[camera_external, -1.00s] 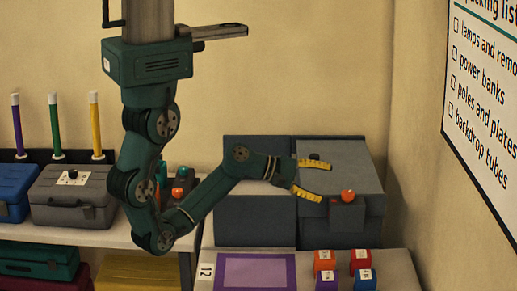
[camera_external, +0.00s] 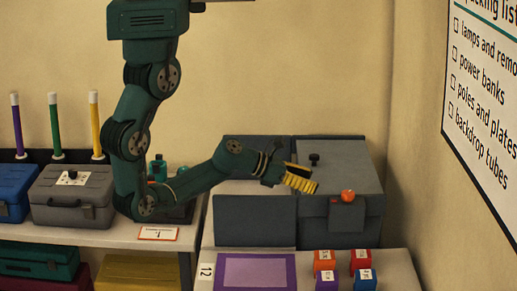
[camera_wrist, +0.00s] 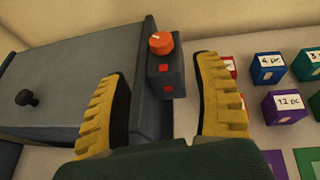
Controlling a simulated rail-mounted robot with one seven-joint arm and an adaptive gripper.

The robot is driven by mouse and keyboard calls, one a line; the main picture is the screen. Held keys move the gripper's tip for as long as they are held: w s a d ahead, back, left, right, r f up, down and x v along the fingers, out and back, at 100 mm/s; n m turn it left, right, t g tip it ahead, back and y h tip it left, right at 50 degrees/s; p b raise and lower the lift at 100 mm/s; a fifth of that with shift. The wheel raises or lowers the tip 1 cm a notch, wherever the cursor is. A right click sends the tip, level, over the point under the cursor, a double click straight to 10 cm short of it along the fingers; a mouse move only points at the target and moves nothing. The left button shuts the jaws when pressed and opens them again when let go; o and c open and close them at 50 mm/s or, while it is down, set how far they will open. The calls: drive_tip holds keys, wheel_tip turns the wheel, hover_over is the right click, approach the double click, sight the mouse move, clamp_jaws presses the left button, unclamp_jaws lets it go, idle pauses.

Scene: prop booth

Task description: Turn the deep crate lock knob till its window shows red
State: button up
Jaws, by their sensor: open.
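The deep crate (camera_external: 365,220) is grey, with a lidded top and a lock box (camera_external: 347,216) on its front. The orange-red lock knob (camera_external: 347,196) sits on top of that box. In the wrist view the knob (camera_wrist: 161,43) has a pale mark, and the lock box (camera_wrist: 172,78) below it shows two small red patches. I cannot tell which patch is the window. My gripper (camera_external: 301,179) is open, with yellow ribbed fingers, left of the knob in the external view. In the wrist view my gripper (camera_wrist: 160,69) has a finger on each side of the lock box, apparently not touching the knob.
A black lid knob (camera_external: 314,159) stands on the crate top. A lower grey box (camera_external: 255,220) is beside it. Several labelled cubes (camera_external: 361,259) and a purple-framed mat (camera_external: 290,272) lie on the bench in front. A wall (camera_external: 415,190) bounds the right side.

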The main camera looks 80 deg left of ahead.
sight(345, 192)
drive_tip(key=b+x, duration=0.1)
drive_tip(key=x, duration=1.1)
drive_tip(key=shift+w+b, duration=0.15)
drive_tip(key=shift+b, duration=0.25)
drive_tip(key=c, duration=1.2)
